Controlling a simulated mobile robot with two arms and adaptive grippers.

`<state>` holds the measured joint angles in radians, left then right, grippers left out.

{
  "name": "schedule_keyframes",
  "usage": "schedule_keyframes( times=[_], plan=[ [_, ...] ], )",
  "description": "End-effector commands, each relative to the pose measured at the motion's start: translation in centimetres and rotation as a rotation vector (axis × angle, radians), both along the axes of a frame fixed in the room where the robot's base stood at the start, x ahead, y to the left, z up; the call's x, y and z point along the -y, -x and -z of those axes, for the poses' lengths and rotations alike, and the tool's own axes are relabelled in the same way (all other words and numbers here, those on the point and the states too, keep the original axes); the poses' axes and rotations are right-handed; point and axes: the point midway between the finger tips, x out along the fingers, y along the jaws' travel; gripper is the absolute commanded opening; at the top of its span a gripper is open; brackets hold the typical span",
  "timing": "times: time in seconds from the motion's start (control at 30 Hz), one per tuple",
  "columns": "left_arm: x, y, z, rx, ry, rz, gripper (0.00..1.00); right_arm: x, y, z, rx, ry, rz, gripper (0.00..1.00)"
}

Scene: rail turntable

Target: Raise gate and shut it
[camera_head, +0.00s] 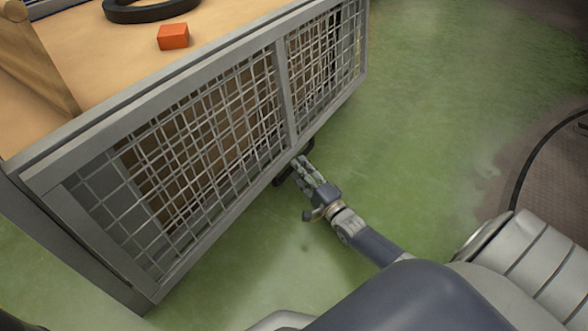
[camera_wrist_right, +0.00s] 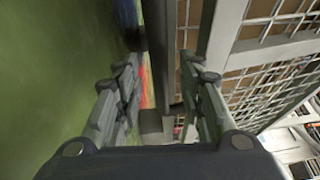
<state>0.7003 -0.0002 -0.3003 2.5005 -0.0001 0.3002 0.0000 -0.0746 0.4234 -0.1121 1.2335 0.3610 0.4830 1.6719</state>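The gate (camera_head: 285,90) is a grey-framed wire mesh panel along the near side of a wooden deck. Its upper rail runs along the deck's edge and the mesh lies below the deck's level. A dark handle (camera_head: 282,177) sits at its lower rail near the middle post. My right gripper (camera_head: 299,166) is at this handle, reaching in from the lower right. In the right wrist view its two fingers (camera_wrist_right: 160,62) are apart, with a dark bar between them in the picture; contact is unclear. The gate's mesh also shows there at the right (camera_wrist_right: 270,85). My left gripper is not in view.
On the deck (camera_head: 110,65) lie an orange block (camera_head: 173,36) and a black ring (camera_head: 150,10). A wooden post (camera_head: 35,60) stands at the left. The green floor (camera_head: 440,110) right of the gate is clear. A dark curved line edges a brown area at the right.

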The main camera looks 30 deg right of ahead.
Motion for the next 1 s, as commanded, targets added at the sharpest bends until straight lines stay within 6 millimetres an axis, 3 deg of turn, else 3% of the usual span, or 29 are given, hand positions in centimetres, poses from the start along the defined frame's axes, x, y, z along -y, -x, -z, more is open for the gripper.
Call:
schedule_keyframes(
  times=[0.03, 0.2, 0.6, 0.77, 1.0],
  plan=[
    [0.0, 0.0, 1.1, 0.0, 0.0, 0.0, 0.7, 0.0, -1.0, 0.3, 0.004, 0.0, 0.0, 0.36],
    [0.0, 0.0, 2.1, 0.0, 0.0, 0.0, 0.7, 0.0, -2.8, 0.0, 0.003, 0.002, 0.0, 0.36],
    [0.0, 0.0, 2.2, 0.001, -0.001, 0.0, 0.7, 0.0, -3.5, -0.3, 0.0, 0.001, 0.0, 0.36],
    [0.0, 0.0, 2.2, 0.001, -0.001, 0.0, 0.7, 0.0, -3.5, -0.2, 0.0, 0.001, 0.0, 0.02],
    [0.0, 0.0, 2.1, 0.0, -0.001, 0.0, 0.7, 0.0, -3.5, -0.3, -0.001, 0.001, 0.0, 0.0]
  ],
)
